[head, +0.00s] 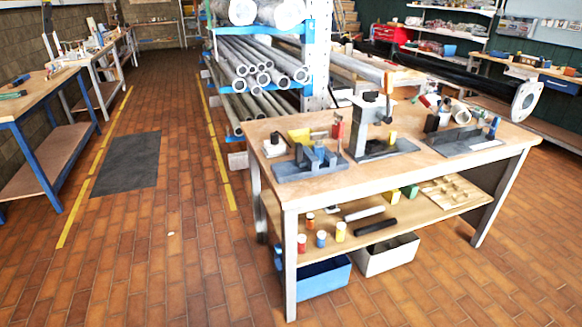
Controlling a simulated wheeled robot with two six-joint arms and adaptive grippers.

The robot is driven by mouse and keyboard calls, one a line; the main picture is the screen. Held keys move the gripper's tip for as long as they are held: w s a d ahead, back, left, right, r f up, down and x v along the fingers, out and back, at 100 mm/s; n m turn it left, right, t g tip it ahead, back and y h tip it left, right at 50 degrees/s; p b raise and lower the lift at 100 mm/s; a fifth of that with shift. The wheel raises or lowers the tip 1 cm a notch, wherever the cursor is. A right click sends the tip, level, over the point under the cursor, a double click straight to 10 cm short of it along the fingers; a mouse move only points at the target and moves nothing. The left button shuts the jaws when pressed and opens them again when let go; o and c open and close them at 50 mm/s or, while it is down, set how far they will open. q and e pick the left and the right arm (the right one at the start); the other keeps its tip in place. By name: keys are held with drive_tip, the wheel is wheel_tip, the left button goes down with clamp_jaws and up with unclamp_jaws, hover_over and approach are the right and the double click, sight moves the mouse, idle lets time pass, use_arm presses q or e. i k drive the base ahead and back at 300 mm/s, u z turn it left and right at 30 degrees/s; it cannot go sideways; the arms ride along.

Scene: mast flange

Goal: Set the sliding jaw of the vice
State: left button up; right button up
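A blue-grey vice (318,158) stands on a flat base plate (292,175) at the left part of the wooden workbench top (410,165). Its jaws are small at this distance, and I cannot tell how far apart they are. A red upright part (338,127) shows just behind the vice. Neither of my grippers is in view, and nothing touches the vice.
A grey press-like stand (370,115) with an orange-tipped lever is right of the vice. A plate with dark blocks (462,141) lies farther right. The lower shelf (290,222) holds cans; bins (325,280) stand below.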

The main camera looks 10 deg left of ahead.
sight(304, 156)
drive_tip(key=u, duration=0.85)
drive_tip(key=k, duration=0.1)
drive_tip(key=z, duration=1.85)
drive_tip(key=i, duration=1)
drive_tip(key=u, duration=0.1)
